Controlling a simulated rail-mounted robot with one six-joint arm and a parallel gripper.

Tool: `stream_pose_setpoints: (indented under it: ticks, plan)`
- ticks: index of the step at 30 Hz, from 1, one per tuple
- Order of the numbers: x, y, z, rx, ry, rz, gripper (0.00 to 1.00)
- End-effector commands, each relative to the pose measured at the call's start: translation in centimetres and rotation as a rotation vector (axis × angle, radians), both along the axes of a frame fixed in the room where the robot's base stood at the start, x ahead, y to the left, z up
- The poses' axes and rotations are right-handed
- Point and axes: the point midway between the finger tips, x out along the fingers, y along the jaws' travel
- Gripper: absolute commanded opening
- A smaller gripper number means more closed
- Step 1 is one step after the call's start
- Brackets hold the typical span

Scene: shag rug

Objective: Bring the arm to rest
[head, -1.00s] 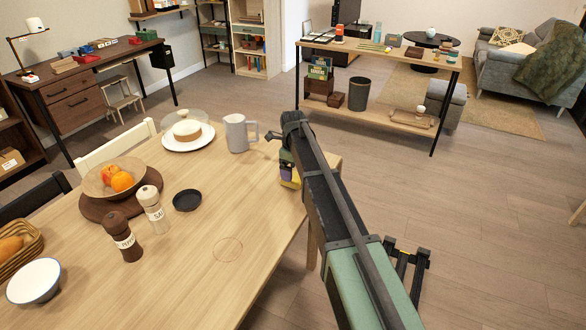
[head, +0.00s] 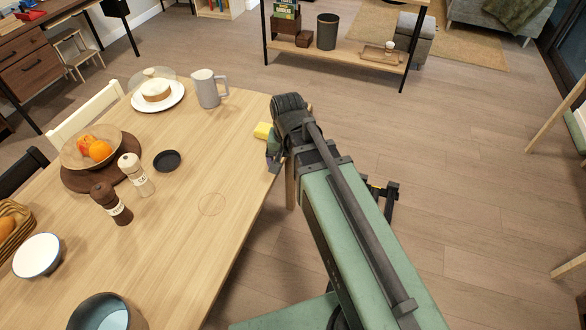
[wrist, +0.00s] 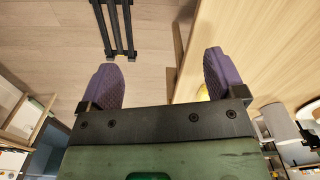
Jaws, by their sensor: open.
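My arm reaches from the bottom right of the head view, with a green link and a dark joint by the table's right edge.
The table holds a grey pitcher (head: 208,89), a covered cake plate (head: 157,96), a fruit bowl (head: 90,150), two mills (head: 135,175), a black dish (head: 167,160) and bowls. A shelf table (head: 340,52) stands behind. The floor at right is largely clear.

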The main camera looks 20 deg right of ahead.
Motion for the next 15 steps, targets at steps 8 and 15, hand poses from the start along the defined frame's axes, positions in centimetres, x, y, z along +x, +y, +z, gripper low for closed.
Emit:
stream_pose_setpoints:
  ticks: [8,15]
  plan:
    - [-5.7,0.0,0.0,0.000,0.000,0.416,0.89]
    - [-5.5,0.0,2.0,-0.001,0.001,0.413,0.89]
